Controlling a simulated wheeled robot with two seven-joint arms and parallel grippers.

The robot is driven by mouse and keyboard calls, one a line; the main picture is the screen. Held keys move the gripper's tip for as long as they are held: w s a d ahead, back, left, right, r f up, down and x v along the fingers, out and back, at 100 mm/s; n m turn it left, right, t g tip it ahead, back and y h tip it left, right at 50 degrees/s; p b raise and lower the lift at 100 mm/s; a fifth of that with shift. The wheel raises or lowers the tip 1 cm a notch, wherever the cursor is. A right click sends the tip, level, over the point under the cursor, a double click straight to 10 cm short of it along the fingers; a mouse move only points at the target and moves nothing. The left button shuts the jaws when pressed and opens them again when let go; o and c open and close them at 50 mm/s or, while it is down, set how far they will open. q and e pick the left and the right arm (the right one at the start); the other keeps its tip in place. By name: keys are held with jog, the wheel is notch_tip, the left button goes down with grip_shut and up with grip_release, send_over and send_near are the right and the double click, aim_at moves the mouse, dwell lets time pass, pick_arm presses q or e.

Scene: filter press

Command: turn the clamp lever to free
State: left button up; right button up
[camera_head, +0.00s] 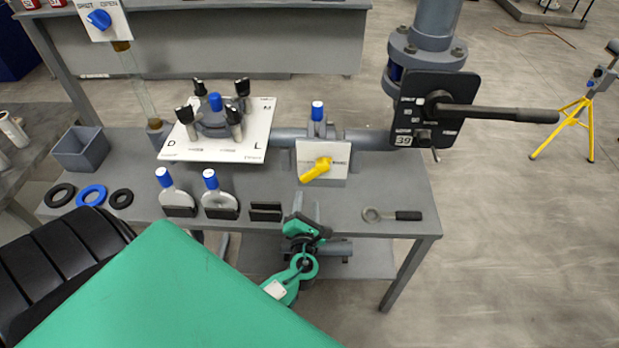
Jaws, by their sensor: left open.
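A long dark lever (500,112) sticks out to the right, about level, from a black plate (432,128) on the grey column at the right end of the bench. Small white lettering on the plate is too small to read surely. I take this as the clamp lever. My left gripper (308,206) is at the bench's front edge, fingers pointing away from me, open and empty. It is well to the left of and below the lever, not touching it. My right gripper is not in view.
A yellow stand (572,115) is at right.

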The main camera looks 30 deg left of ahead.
aim_at(308, 179)
pick_arm(q)
jog(key=p+x, duration=0.1)
jog(key=x, duration=0.8)
jog(key=shift+a, duration=0.2)
jog(key=shift+c, duration=0.4)
grip_shut()
